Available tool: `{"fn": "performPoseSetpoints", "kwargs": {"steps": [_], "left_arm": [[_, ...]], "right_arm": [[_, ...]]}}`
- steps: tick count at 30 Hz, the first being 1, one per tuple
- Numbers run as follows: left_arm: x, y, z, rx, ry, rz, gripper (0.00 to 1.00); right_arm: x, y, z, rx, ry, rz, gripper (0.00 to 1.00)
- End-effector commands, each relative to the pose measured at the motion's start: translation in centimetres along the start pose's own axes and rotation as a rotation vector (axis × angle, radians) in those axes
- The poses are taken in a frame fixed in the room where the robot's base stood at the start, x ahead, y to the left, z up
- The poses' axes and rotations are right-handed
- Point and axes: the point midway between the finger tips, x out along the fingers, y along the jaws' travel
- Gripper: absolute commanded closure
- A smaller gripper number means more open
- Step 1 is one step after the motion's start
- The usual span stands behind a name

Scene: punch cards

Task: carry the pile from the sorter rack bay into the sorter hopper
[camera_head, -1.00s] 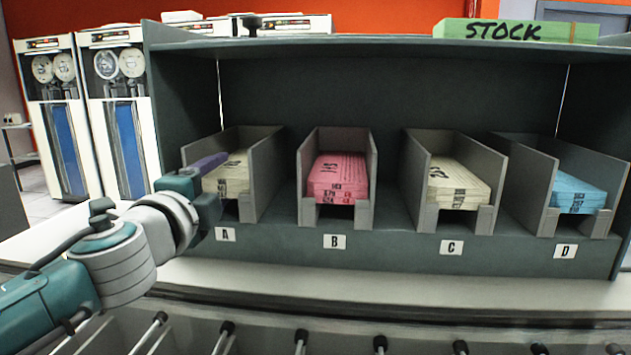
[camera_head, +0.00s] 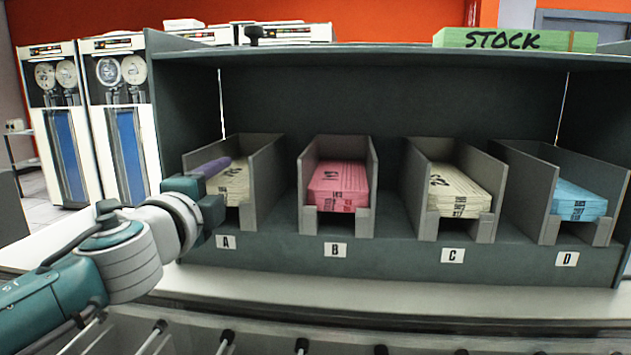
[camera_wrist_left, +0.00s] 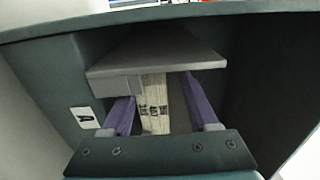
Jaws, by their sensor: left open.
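The grey sorter rack (camera_head: 400,262) has bays A to D in a row. A cream card pile (camera_head: 232,183) lies in bay A, partly hidden by my left gripper; a pink pile (camera_head: 338,185) is in B, a cream one (camera_head: 458,192) in C, a blue one (camera_head: 577,202) in D. My left gripper (camera_head: 212,168) is at the front of bay A, its purple fingers open. In the left wrist view, the bay A pile (camera_wrist_left: 154,100) shows between the spread fingers, with gaps visible beside it. The sorter hopper cannot be made out. My right gripper is out of view.
Bay walls (camera_head: 264,180) stand close beside the piles. The rack's top shelf (camera_head: 350,50) overhangs the bays and carries a green STOCK box (camera_head: 515,40). A pale ledge (camera_head: 380,303) runs clear along the front. Tape cabinets (camera_head: 120,120) stand behind left.

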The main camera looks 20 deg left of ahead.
Motion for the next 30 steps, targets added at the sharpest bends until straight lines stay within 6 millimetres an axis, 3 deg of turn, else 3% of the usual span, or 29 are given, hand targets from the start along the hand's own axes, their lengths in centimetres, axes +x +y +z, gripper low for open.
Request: {"fn": "performPoseSetpoints", "kwargs": {"steps": [6,30], "left_arm": [[0.0,-1.3,0.0,-0.001,0.0,-0.001,0.4],[-0.3,-1.9,0.0,-0.001,0.001,-0.002,0.4]], "right_arm": [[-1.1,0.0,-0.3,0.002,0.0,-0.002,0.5],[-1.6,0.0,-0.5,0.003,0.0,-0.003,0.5]]}}
